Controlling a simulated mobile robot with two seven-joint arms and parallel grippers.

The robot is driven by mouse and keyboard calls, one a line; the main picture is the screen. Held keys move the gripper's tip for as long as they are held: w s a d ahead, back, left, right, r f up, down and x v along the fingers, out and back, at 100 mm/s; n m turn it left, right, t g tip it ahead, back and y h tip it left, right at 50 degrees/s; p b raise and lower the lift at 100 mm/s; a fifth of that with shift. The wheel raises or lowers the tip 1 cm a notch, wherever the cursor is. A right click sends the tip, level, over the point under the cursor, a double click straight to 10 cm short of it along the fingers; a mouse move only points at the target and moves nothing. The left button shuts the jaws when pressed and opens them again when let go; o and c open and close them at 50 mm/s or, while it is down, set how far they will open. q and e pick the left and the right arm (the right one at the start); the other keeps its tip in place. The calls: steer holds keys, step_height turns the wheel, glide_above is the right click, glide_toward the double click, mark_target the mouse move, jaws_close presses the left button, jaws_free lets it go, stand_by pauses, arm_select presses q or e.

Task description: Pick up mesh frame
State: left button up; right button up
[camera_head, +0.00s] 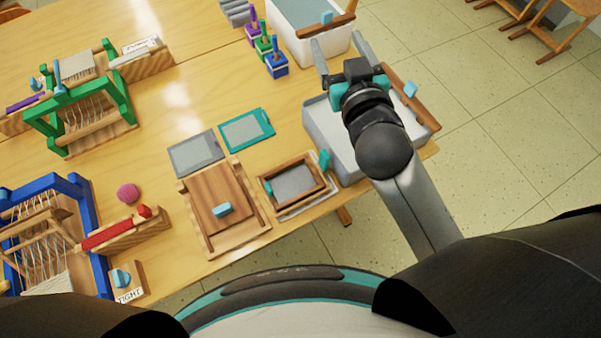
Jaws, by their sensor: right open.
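A small brown wooden frame with a grey mesh-like panel (293,182) lies near the table's front right edge, on a pale sheet or board. Teal pieces show at its left and upper right sides. My right gripper (340,48) is open and empty, up and to the right of this frame, over the gap between two white tubs. It does not touch the frame. My left gripper is not in view.
The near white tub (323,120) stands right beside the frame, partly hidden by my right arm. The far tub (310,42) is behind it. A wooden press-like board (215,200) lies left of the frame; teal (246,130) and grey (196,153) panels lie behind.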

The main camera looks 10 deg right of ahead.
steer(key=s+a+r+n+t+y, duration=0.1)
steer(key=s+a+r+n+y, duration=0.1)
steer(key=a+r+n+y, duration=0.9)
steer(key=s+a+n+g+y, duration=0.85)
steer(key=a+n+g, duration=0.25)
steer(key=g, duration=0.4)
steer(key=m+g+h, duration=0.2)
steer(key=g+h, duration=0.1)
steer(key=h, duration=1.7)
glide_above(324, 162)
steer(key=w, duration=0.1)
step_height(324, 162, down, 21)
steer(key=f, duration=0.3)
steer(key=f+b, duration=0.1)
steer(key=f, duration=0.5)
steer(key=shift+d+f, duration=0.35)
steer(key=shift+f, duration=0.05)
steer(key=shift+n, duration=0.3)
steer(key=shift+a+f+b, duration=0.2)
steer(key=shift+f+b, duration=0.6)
steer(key=shift+f, duration=1.9)
